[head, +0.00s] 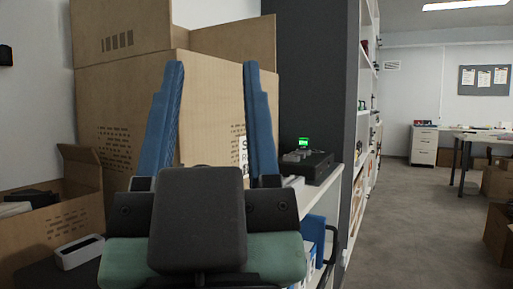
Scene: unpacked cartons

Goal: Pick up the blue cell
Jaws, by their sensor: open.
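My gripper (212,72) is open, its two blue fingers pointing up and spread apart, with nothing visible between them but the carton behind. I cannot make out a blue cell for certain. A blue object (317,232) shows on a lower level of the white shelf, right of my gripper and partly hidden by it; I cannot tell what it is. My gripper's body hides much of the surface in front of the carton.
A large cardboard carton (110,95) stands behind my gripper. An open carton (75,225) is at left, near a small grey-white box (80,251). A black device (308,164) with a green light sits on the white shelf. Open floor (405,215) lies at right.

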